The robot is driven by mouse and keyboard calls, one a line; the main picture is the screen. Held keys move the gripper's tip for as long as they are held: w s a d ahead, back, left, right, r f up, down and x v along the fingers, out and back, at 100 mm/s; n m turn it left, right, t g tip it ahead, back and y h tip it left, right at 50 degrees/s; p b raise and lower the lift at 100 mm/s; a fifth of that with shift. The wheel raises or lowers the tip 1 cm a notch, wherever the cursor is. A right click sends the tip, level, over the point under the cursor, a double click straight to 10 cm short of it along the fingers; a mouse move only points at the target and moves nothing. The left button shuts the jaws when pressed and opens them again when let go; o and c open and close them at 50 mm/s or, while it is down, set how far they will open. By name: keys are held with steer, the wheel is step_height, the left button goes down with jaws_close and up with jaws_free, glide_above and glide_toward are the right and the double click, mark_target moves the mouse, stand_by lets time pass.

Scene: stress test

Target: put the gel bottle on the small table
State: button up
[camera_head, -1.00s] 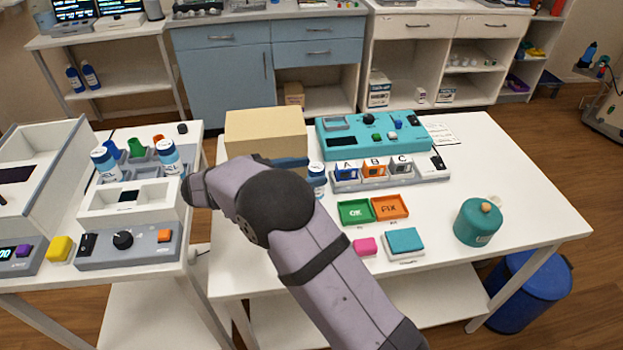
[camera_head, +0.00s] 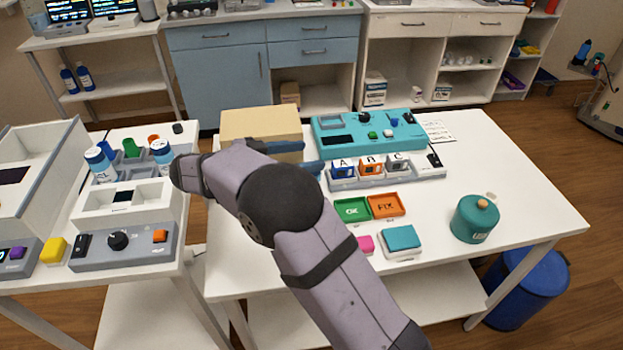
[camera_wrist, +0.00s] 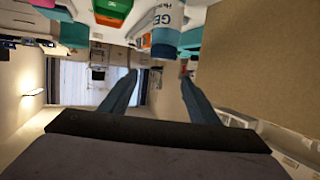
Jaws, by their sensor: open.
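A white gel bottle with a blue cap and lettered label (camera_wrist: 166,22) stands on the right-hand white table (camera_head: 480,160). In the wrist view it appears upside down, just beyond my fingertips and apart from them. In the head view my arm and fingers hide it. My gripper (camera_head: 308,156) is open and empty, its blue fingers beside the cardboard box; both fingers show in the wrist view (camera_wrist: 159,80). Two more gel bottles, one (camera_head: 100,165) and another (camera_head: 162,154), stand on the left-hand table (camera_head: 190,135). I cannot tell which table is the small one.
The cardboard box (camera_head: 262,124) is close by my fingers. A teal device (camera_head: 345,130) and a rack with A, B, C blocks (camera_head: 408,176) lie behind and right. Green and orange trays (camera_head: 386,206) and a teal canister (camera_head: 475,220) stand nearer. The table's right side is mostly clear.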

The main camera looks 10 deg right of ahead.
steer(key=shift+f, duration=2.15)
step_height(320, 180, down, 3)
steer(key=shift+f, duration=0.1)
steer(key=shift+r+p+x, duration=0.2)
steer(key=shift+p+x, duration=0.3)
steer(key=shift+x, duration=0.95)
steer(key=shift+d, duration=0.1)
steer(key=shift+c, duration=0.4)
steer(key=c, duration=1.1)
steer(key=shift+r, duration=0.1)
step_height(320, 180, up, 10)
steer(key=shift+f, duration=0.1)
step_height(320, 180, up, 14)
steer(key=p, duration=1.3)
steer(key=shift+p, duration=0.4)
